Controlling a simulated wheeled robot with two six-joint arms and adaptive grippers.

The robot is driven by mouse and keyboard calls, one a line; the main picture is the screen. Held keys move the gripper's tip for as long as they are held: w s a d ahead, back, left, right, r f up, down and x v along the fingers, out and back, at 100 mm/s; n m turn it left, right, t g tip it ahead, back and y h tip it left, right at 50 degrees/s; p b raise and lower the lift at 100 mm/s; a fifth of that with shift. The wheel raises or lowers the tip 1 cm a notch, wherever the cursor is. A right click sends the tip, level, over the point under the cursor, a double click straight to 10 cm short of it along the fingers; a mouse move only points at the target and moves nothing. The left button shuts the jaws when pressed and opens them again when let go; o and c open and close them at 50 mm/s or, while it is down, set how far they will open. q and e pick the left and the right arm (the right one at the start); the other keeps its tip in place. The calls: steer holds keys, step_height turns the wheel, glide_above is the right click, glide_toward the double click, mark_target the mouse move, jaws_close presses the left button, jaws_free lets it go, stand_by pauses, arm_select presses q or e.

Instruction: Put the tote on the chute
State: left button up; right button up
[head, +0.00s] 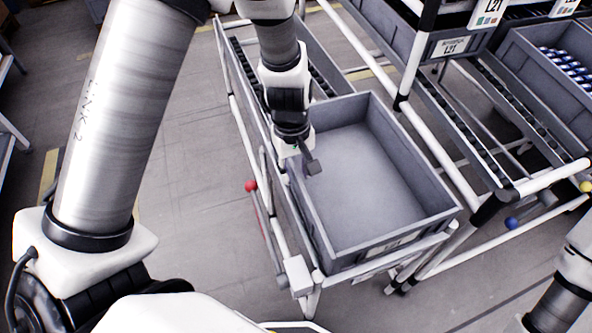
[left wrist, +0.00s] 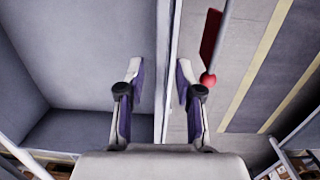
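The tote (head: 370,190) is a grey, empty, open-topped box with a label on its front wall. It sits upright on a white-pipe rack in the middle of the head view. In the left wrist view its wall (left wrist: 168,50) runs between my left gripper's fingers (left wrist: 161,82). One finger is inside the tote and one outside, with a visible gap on the inner side. My left gripper (head: 311,162) is at the tote's left rim in the head view. A roller chute (head: 478,135) slopes at the right. My right gripper is not in view.
Another roller lane (head: 320,80) lies behind the tote. A grey bin with blue-and-white items (head: 568,68) stands at the upper right. A red ball knob (head: 250,186) sticks out left of the rack, and a blue knob (head: 511,223) is at the right. The floor at left is clear.

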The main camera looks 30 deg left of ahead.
arm_select(q)
step_height(320, 180, up, 11)
steer(key=p, duration=0.2)
steer(key=shift+a+p, duration=0.3)
steer(key=shift+a, duration=0.1)
